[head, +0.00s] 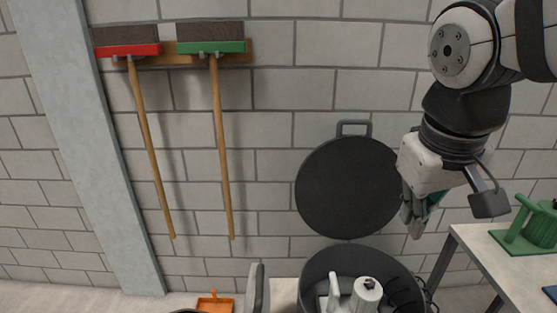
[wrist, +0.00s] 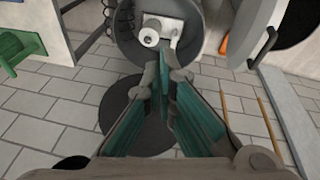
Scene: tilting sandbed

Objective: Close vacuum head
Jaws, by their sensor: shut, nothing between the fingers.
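The vacuum head is a round black lid (head: 347,187) with a handle on its top edge. It stands open and upright behind the black drum (head: 318,270), in front of the brick wall. The drum holds a white and grey motor part (head: 366,292). My gripper (head: 414,222) is shut and empty, pointing down just right of the lid; whether it touches the lid I cannot tell. In the wrist view the gripper (wrist: 160,78) partly covers the lid (wrist: 118,112), and the open drum (wrist: 122,42) lies beyond the fingertips.
A table (head: 520,258) with a green holder (head: 528,228) stands at the right. Two brooms, red-headed (head: 127,50) and green-headed (head: 211,47), hang on the left of the wall. An orange dustpan (head: 215,304) lies at the bottom. Cables lie beside the drum.

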